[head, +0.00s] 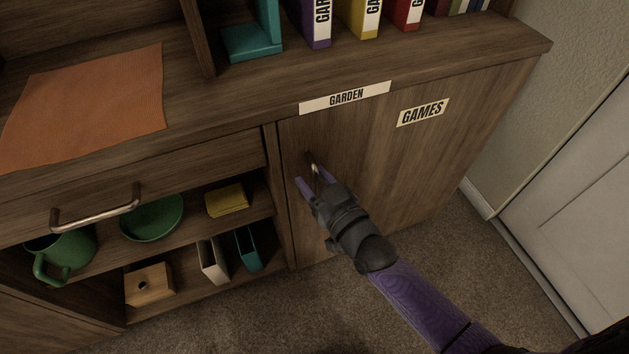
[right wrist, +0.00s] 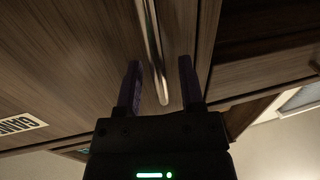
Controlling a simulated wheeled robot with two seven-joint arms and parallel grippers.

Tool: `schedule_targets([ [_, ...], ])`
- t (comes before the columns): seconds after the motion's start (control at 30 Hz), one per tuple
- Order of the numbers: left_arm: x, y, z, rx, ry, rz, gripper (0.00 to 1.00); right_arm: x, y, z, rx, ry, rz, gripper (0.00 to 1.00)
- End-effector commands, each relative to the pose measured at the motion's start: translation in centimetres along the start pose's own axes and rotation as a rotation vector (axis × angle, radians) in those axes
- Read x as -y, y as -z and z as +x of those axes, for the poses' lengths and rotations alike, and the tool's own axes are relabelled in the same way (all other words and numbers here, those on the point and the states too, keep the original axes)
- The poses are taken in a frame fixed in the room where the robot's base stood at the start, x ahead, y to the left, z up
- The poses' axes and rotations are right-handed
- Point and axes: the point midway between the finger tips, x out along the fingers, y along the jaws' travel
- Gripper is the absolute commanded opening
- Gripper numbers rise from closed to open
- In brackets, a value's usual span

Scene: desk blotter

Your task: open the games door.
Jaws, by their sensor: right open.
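The games door (head: 430,165) is a brown wooden cabinet door on the right, marked by a GAMES label (head: 423,112). It looks shut. My right gripper (head: 309,181) is open in front of the door's left part, its purple fingers pointing at the door. In the right wrist view a metal bar handle (right wrist: 154,60) runs down between the two open fingers (right wrist: 160,85); I cannot tell whether they touch it. In the head view the gripper hides most of the handle (head: 311,160). My left gripper is not in view.
A GARDEN label (head: 345,97) is on the counter edge above the door. To the left are a drawer with a metal handle (head: 95,208) and open shelves with a green mug (head: 62,252) and a green bowl (head: 152,217). Carpet (head: 440,245) lies clear in front of the door.

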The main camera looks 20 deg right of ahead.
Motion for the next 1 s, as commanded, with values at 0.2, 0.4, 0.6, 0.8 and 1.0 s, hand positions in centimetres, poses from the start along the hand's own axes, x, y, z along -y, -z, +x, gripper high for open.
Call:
schedule_targets([
  [0.2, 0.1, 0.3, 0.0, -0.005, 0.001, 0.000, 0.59, 0.0, 0.0, 0.0, 0.000, 0.000, -0.001, 0.33],
  [0.4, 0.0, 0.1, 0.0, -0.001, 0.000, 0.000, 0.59, 0.0, 0.0, -0.1, 0.000, 0.000, -0.001, 0.00],
  [0.6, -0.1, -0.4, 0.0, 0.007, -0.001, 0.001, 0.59, 0.0, 0.0, -0.1, 0.001, 0.000, -0.001, 0.00],
  [0.8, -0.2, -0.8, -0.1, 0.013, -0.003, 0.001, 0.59, 0.0, 0.0, -0.1, 0.001, 0.000, -0.001, 0.00],
  [1.0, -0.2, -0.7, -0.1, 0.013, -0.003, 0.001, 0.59, 0.0, 0.0, -0.1, 0.001, 0.000, -0.001, 0.00],
])
